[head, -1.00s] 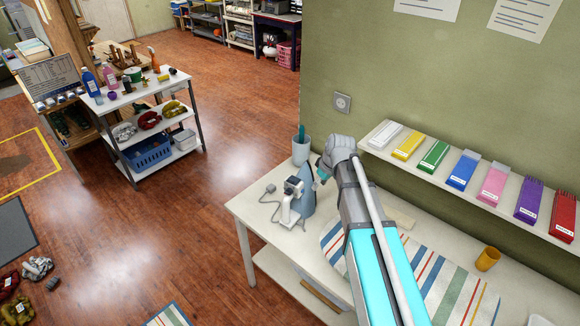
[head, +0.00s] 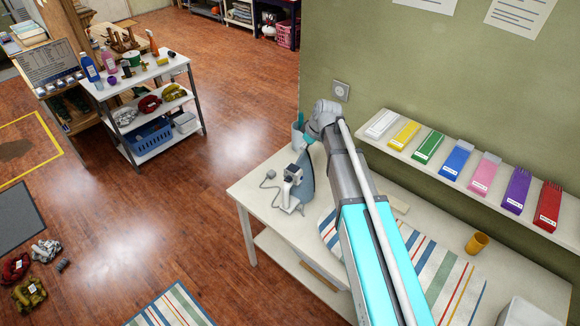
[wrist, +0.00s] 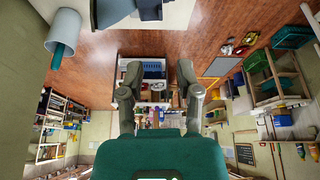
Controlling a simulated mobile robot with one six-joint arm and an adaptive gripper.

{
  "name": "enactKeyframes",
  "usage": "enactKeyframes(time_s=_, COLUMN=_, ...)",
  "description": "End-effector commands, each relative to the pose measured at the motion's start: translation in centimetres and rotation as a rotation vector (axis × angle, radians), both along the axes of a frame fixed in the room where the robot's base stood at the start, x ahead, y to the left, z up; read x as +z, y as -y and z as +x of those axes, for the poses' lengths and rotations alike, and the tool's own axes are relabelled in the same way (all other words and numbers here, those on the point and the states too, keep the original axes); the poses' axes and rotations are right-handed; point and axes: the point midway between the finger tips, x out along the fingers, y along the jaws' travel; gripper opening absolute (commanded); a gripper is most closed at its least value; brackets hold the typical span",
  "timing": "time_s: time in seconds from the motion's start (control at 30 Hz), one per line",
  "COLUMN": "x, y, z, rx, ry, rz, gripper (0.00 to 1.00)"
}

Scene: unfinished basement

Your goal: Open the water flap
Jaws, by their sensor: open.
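A steam iron (head: 291,188), with a white body and a blue-grey pointed plate, stands upright on the white table (head: 250,196). Its water flap is too small to make out in the head view. My gripper (wrist: 160,76) is open, with nothing between its fingers in the wrist view. In the head view my gripper (head: 307,137) is small and partly hidden by the wrist, above and behind the iron. In the wrist view a dark grey part, likely the iron (wrist: 112,12), shows at the top edge, away from the fingers.
A blue-grey cup (head: 296,134) stands behind the iron; it also shows in the wrist view (wrist: 63,32). A striped cloth (head: 445,268) and orange cup (head: 478,243) are on the table. A shelf (head: 375,141) with coloured boxes runs along the wall. A loaded cart (head: 150,73) stands left.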

Motion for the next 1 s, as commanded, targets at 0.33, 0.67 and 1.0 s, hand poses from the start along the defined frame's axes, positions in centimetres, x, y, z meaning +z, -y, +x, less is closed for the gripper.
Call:
enactKeyframes(time_s=0.33, x=-1.7, y=-0.5, z=0.3, rx=0.0, ry=0.0, rz=0.0, gripper=0.44)
enactKeyframes(time_s=0.67, x=-4.2, y=-1.4, z=0.9, rx=0.0, ry=0.0, rz=0.0, gripper=0.44)
enactKeyframes(time_s=1.0, x=-6.8, y=-2.4, z=1.5, rx=0.001, ry=0.0, rz=0.0, gripper=0.44)
